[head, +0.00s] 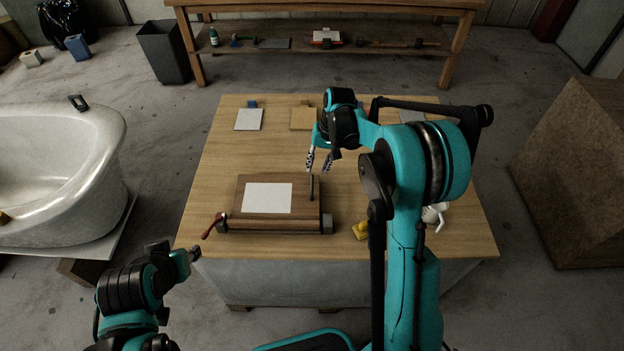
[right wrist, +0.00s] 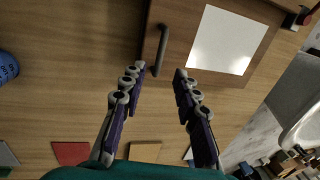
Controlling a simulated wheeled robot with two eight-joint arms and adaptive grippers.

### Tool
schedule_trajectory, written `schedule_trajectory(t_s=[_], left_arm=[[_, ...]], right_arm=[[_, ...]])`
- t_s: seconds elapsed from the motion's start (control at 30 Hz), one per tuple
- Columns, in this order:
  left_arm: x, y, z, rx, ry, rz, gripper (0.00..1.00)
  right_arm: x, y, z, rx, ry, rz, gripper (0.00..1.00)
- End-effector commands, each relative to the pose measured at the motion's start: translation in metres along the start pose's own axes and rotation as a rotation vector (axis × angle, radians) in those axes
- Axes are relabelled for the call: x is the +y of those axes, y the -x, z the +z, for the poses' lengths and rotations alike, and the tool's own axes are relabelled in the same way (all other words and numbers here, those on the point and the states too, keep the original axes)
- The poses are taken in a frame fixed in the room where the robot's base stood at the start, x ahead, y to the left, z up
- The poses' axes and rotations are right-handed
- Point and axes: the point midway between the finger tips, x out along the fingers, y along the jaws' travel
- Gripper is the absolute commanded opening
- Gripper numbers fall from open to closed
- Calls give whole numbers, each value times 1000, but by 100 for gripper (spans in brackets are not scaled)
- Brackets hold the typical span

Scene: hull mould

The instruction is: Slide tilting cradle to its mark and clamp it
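The tilting cradle (head: 255,221) is a brown wooden block with a white sheet (head: 268,198) on top, near the front of the wooden table. A dark bar handle (head: 311,188) is at its right end; the handle also shows in the right wrist view (right wrist: 160,48). A red-handled lever (head: 211,227) is at its front left corner. My right gripper (head: 319,162) is open and empty, its fingers just beyond the handle; in the right wrist view the fingertips (right wrist: 159,72) are spread apart near the handle's end. My left gripper (head: 194,253) is off the table's front left corner, its opening unclear. I cannot make out the mark.
Flat tiles, one pale (head: 248,119) and one tan (head: 304,119), lie at the table's back. A yellow piece (head: 361,230) and a white bottle (head: 437,212) are right of the cradle. A white tub (head: 105,170) stands left of the table (head: 215,160).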

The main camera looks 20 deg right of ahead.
Motion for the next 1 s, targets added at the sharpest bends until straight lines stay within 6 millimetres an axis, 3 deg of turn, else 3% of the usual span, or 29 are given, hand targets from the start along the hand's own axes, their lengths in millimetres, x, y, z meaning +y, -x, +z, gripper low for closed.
schedule_trajectory(t_s=[0.2,0.4,0.77,0.8,0.9,1.0], left_arm=[[0,-13,9,0,0,0,34],[0,-20,15,0,0,0,34],[0,-21,15,0,0,0,34],[0,-21,15,0,0,0,34],[0,-21,15,0,0,0,34],[0,-21,15,0,0,0,34]], right_arm=[[0,-38,0,1,2,0,31],[0,-64,0,1,2,0,31],[0,-71,0,2,1,0,31],[0,-71,0,2,1,0,28],[0,-71,0,2,1,0,2],[0,-71,0,2,1,0,0]])
